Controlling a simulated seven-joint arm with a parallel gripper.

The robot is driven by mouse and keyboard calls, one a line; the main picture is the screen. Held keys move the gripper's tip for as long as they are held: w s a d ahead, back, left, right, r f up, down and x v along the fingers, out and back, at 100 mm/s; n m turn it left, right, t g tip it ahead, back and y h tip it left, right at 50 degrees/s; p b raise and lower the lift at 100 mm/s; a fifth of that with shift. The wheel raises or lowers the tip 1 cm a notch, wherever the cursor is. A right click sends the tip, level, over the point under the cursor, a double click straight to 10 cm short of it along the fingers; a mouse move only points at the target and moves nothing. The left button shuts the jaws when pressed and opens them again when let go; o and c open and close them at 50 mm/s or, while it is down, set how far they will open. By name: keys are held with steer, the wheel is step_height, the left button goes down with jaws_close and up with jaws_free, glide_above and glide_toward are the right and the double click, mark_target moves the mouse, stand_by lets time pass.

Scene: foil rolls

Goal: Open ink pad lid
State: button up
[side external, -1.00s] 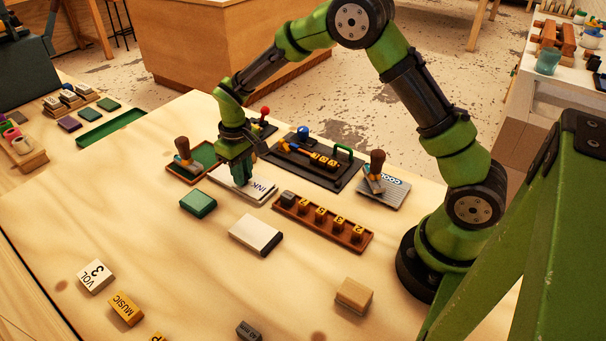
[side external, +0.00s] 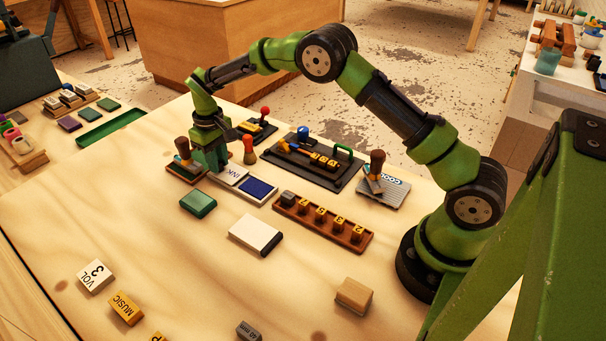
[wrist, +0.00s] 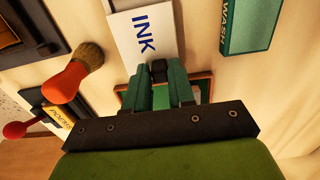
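The ink pad's white lid (side external: 228,175), marked INK, lies face up, shifted to the left off the pad. The blue pad (side external: 258,188) is uncovered in its pale case, to the right of the lid. My gripper (side external: 212,162) is at the lid's far left end, pointing down. In the wrist view the lid (wrist: 138,32) extends ahead of my gripper (wrist: 160,82). A small black tab (wrist: 159,69) at the lid's edge sits between the green fingers, which look closed on it. The blue pad does not show in the wrist view.
A wooden-handled stamp (side external: 182,152) on a reddish tray stands just left of my gripper. An orange-handled brush (side external: 249,148) stands behind the lid. A green block (side external: 198,203) lies in front, marked WASH in the wrist view (wrist: 248,25).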

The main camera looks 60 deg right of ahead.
mark_target(223, 171)
steer(key=o, duration=0.3)
step_height(223, 171, up, 17)
steer(key=shift+f, duration=0.1)
stand_by(0.5)
steer(key=s+r+m+t, duration=0.1)
steer(key=s+t, duration=0.1)
steer(key=s, duration=0.8)
steer(key=s+r+m+t+y, duration=0.1)
steer(key=s+r+t, duration=0.1)
steer(key=s, duration=0.9)
steer(key=s+d+r+m+t+y, duration=0.1)
steer(key=s+r+m+t, duration=0.1)
steer(key=s, duration=0.8)
steer(key=shift+s+d+t, duration=0.1)
steer(key=shift+s+t, duration=0.2)
steer(key=shift+t, duration=0.3)
